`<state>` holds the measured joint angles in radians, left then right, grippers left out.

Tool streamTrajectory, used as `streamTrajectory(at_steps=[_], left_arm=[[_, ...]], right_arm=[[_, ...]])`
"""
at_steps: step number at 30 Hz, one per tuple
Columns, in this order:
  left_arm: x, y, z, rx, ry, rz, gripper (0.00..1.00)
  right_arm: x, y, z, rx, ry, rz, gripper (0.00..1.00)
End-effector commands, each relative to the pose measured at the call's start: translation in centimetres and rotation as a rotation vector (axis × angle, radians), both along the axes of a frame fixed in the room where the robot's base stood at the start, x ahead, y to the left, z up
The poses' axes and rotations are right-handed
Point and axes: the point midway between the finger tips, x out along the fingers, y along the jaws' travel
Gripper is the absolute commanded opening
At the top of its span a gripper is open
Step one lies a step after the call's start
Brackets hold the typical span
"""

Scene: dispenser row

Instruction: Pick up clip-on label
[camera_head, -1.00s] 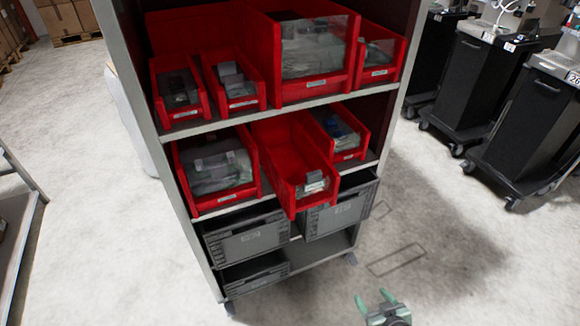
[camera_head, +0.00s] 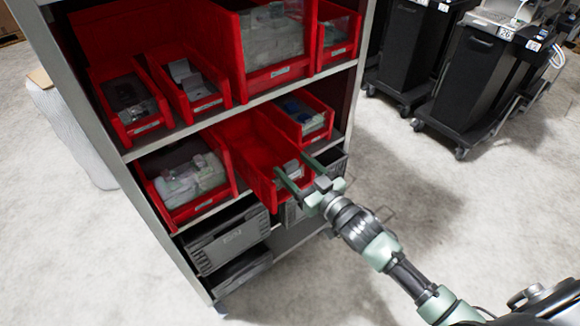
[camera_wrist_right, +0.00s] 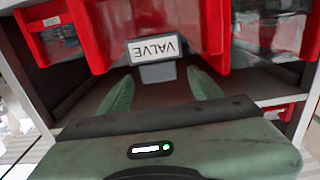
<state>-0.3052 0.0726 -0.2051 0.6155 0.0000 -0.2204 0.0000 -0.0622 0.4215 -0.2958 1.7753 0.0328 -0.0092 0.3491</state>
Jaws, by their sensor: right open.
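The clip-on label is a white plate reading "VALVE", upside down in the right wrist view (camera_wrist_right: 153,47), with a grey clip part below it. It is at the front of the pulled-out middle red bin (camera_head: 245,146). In the head view the label (camera_head: 291,170) is small and partly hidden by my gripper. My right gripper (camera_head: 290,163) is open at the bin's front. In the right wrist view its two green fingers (camera_wrist_right: 160,80) point at the label, one on each side of the grey clip part; contact cannot be told. My left gripper is not in view.
A grey shelf rack (camera_head: 150,150) holds red bins on two levels, with bins close on both sides of the middle one. Grey crates (camera_head: 228,240) stand below. Black wheeled carts (camera_head: 470,80) stand at the right. The floor right of the rack is open.

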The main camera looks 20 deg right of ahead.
Motion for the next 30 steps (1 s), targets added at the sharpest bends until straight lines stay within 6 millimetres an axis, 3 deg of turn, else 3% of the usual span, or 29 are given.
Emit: streamTrajectory(at_steps=[4,12,19,30], left_arm=[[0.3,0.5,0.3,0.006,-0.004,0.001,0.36],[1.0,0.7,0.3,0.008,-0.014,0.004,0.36],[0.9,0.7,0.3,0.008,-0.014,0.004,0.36],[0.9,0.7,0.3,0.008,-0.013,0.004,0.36]], right_arm=[[1.6,0.5,0.0,0.0,0.001,-0.001,0.65],[1.8,0.6,-0.1,0.0,0.001,0.0,0.65],[1.7,0.6,-0.1,-0.001,0.002,0.0,0.01],[1.8,0.6,0.4,-0.001,0.0,0.0,0.01]])
